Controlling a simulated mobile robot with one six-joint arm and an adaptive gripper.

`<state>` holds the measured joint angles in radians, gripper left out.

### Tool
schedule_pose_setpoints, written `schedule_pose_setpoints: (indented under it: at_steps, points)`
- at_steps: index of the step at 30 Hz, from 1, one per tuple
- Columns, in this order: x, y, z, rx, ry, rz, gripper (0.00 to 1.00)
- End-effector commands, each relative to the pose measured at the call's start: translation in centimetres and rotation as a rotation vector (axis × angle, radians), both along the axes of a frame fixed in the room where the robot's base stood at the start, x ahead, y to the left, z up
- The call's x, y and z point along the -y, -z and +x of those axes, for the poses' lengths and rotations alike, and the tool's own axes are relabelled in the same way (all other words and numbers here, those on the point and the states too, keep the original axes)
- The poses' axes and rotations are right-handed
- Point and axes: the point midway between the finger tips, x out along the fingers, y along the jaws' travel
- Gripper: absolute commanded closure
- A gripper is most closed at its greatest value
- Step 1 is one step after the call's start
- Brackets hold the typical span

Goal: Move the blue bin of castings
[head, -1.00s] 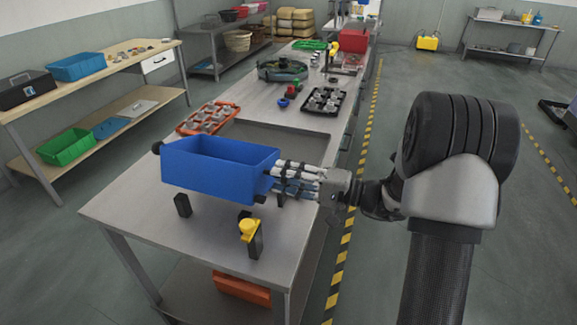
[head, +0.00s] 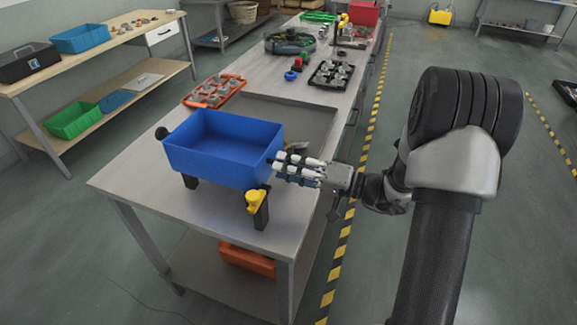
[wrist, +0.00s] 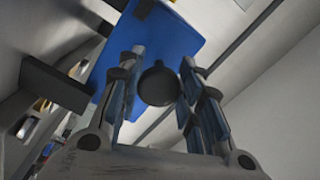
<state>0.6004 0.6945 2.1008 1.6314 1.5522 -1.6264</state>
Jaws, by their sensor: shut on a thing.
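The blue bin (head: 215,163) is over the near end of the steel bench in the head view, with dark posts below it. Its visible inside looks bare blue; I see no castings in it. A black knob sticks out at its left end (head: 162,132). My gripper (head: 275,166) is at the bin's right end. In the wrist view my fingers are shut around a round black knob (wrist: 158,84), with the blue bin wall (wrist: 150,45) behind it. Whether the bin rests on the posts is unclear.
A dark post with a yellow top (head: 258,201) stands at the bin's near right corner. Behind are a recess (head: 285,112) in the bench, an orange tray of castings (head: 187,101) and a black tray (head: 317,82). A wooden table (head: 100,68) stands left.

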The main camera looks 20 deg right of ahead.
Motion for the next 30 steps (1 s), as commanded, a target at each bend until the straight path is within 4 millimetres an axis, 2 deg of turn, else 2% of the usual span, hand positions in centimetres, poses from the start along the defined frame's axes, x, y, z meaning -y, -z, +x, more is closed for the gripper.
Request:
schedule_pose_setpoints:
  at_steps: [4,5,13,24,30]
  points:
    - [-0.1,0.2,-0.1,-0.005,-0.002,-0.003,1.00]
    - [-0.1,0.2,-0.1,-0.005,-0.002,-0.003,0.66]
    - [0.0,0.2,-0.1,-0.004,-0.002,-0.002,0.48]
    - [0.2,0.1,-0.2,-0.004,0.000,-0.001,0.47]
    - [2.4,0.2,-1.8,-0.004,0.005,-0.001,0.47]
